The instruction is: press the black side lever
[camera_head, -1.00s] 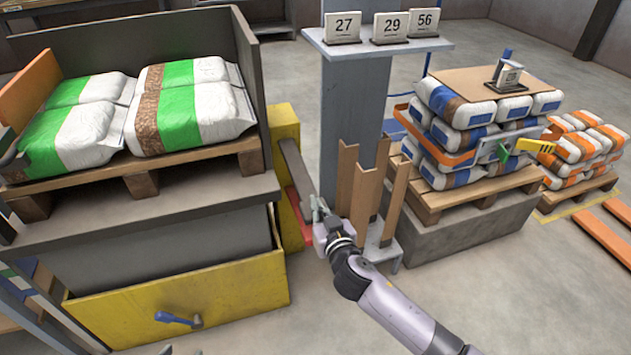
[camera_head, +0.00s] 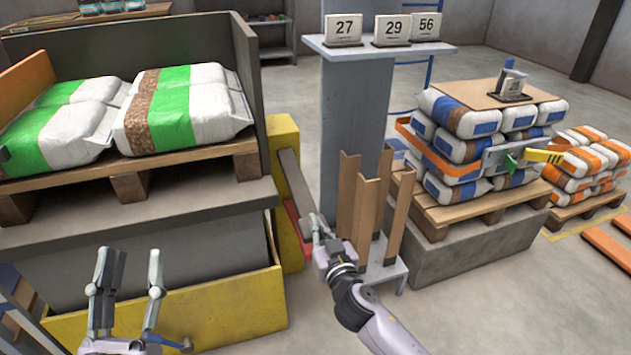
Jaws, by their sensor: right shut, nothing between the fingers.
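A dark bar (camera_head: 294,182), which looks like the black side lever, slants down along the side of a yellow housing (camera_head: 284,140). A red part (camera_head: 299,222) sits at its lower end. My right gripper (camera_head: 316,224) is shut and empty, just beside the bar's lower end and the red part. I cannot tell whether it touches either. My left gripper (camera_head: 130,265) is open and empty, fingers pointing up, in front of the yellow lower panel (camera_head: 225,308) at the bottom left.
Green-and-white bags (camera_head: 185,115) lie on a pallet (camera_head: 190,160) at left. Wooden boards (camera_head: 367,212) stand close right of my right gripper, by a grey column (camera_head: 350,110) with number signs (camera_head: 392,30). Stacked bags (camera_head: 470,125) stand further right.

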